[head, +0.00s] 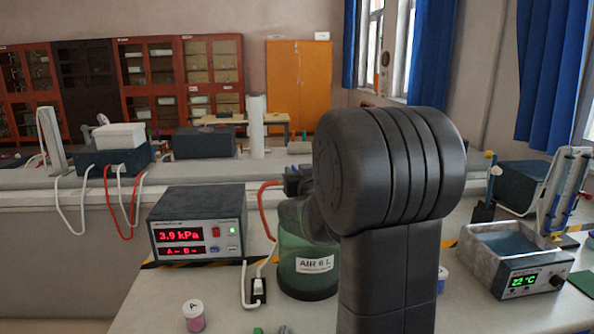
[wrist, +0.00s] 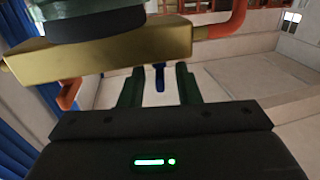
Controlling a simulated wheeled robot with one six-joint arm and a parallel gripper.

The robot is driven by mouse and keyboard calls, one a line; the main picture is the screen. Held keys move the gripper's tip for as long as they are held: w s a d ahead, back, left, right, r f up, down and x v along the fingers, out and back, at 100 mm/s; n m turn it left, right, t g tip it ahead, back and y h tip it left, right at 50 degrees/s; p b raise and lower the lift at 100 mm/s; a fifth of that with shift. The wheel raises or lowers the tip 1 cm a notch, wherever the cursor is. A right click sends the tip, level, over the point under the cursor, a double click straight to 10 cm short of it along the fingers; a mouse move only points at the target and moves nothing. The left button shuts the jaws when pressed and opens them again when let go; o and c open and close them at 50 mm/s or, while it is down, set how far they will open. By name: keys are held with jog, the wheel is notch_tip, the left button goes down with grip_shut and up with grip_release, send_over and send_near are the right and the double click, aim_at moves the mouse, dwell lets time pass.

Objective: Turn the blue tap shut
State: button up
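In the wrist view a blue tap handle (wrist: 160,77) shows as a small upright blue bar below a brass block (wrist: 110,52). My gripper (wrist: 158,72) has its two dark green fingers apart, one on each side of the blue handle, with a gap on both sides. The handle's depth between the fingers is hard to judge. In the head view my dark arm hides the tap and most of the gripper. A green glass vessel labelled AIR 6 L (head: 302,262) stands just left of my arm.
A meter box (head: 198,222) reading 3.9 kPa stands left of the vessel. A water bath (head: 515,258) reading 22 °C is at the right. A small lidded jar (head: 194,316) stands at the front. Orange tubing (wrist: 222,30) joins the brass block.

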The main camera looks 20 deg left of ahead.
jog(key=shift+w+a, duration=0.1)
grip_shut()
